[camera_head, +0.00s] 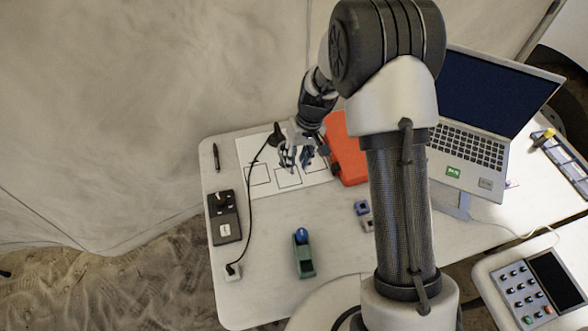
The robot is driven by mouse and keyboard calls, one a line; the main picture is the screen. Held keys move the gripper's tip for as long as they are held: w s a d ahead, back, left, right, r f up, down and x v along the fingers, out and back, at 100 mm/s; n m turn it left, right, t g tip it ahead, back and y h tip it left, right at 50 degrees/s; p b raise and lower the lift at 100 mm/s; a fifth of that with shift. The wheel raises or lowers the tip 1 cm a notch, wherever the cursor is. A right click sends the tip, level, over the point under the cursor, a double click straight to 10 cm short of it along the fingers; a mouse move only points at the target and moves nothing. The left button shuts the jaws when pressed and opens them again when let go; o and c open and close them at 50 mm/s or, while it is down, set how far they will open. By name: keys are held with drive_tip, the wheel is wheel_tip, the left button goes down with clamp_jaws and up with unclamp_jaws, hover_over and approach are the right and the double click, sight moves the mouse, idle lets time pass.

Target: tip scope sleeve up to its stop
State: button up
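A small dark, cone-shaped piece (277,136) with a black cable stands at the back of the white sheet, just left of my gripper. It may be the scope; I cannot make out a separate sleeve or its angle. My gripper (297,162) points down over the white sheet (256,158) with its outlined squares. Its grey fingers are small in this view and overlap the sheet's markings. I cannot tell whether they touch the dark piece or hold anything.
A red-orange case (345,150) lies right of my gripper, partly behind my arm. A laptop (480,125) stands farther right. A black socket block (224,217), a pen (216,156) and a green holder with a blue top (303,255) lie left and in front. The front left table is mostly clear.

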sight(293, 172)
drive_tip(key=f, duration=0.4)
drive_tip(key=shift+s+a+b, duration=0.1)
drive_tip(key=shift+a+b, duration=0.25)
drive_tip(key=shift+c, duration=0.2)
clamp_jaws()
idle(0.3)
